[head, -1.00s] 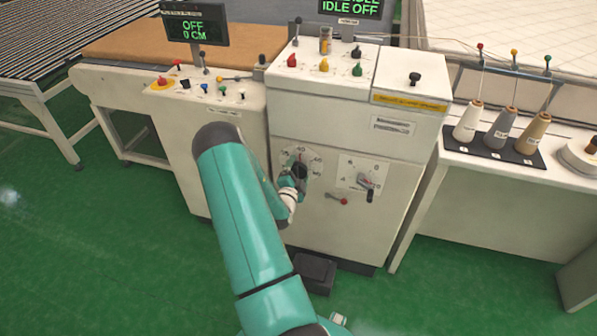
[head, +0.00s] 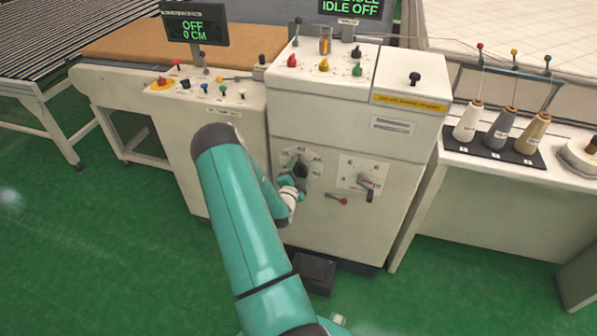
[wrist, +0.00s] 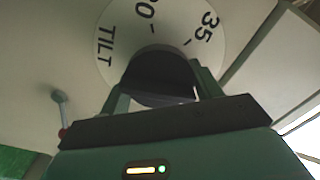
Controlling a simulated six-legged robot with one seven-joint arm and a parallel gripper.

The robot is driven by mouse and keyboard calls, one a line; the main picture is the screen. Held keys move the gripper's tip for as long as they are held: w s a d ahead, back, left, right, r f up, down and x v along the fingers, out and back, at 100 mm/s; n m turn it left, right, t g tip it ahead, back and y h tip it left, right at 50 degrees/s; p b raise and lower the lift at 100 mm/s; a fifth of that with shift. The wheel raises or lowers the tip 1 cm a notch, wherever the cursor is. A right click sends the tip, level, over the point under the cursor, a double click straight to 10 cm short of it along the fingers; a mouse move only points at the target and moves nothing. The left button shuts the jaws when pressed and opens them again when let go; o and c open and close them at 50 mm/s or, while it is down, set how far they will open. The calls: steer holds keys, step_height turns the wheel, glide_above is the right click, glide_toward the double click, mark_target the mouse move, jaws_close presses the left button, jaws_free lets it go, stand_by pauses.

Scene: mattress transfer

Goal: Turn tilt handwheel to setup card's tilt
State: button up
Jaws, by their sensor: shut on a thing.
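The tilt handwheel (head: 300,170) is a dark knob in front of a white dial (head: 316,163) on the machine's front panel. In the wrist view the dial (wrist: 182,30) shows the word TILT, a 35 and a partly covered number ending in 0. The dark handwheel (wrist: 160,72) sits between the green fingers of my gripper (wrist: 158,92). My gripper (head: 292,182) is shut on the handwheel in the head view, and my arm hides part of the panel. The pointer's exact reading is hidden. I cannot make out a setup card.
A second dial (head: 362,178) with a dark handle is to the right. A small red-ended lever (head: 337,199) is below, between the dials. Thread cones (head: 503,128) stand on the right table. A dark pedal box (head: 317,272) is on the green floor below.

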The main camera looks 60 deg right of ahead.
steer(key=n, duration=0.6)
steer(key=shift+w+n, duration=0.1)
steer(key=shift+n, duration=0.2)
steer(key=n, duration=0.3)
steer(key=shift+n, duration=0.3)
steer(key=n, duration=0.3)
steer(key=shift+w+a+n, duration=0.1)
steer(key=shift+n, duration=0.2)
steer(key=n, duration=0.4)
steer(key=shift+w+n, duration=0.1)
steer(key=shift+n, duration=2.3)
steer(key=o, duration=1)
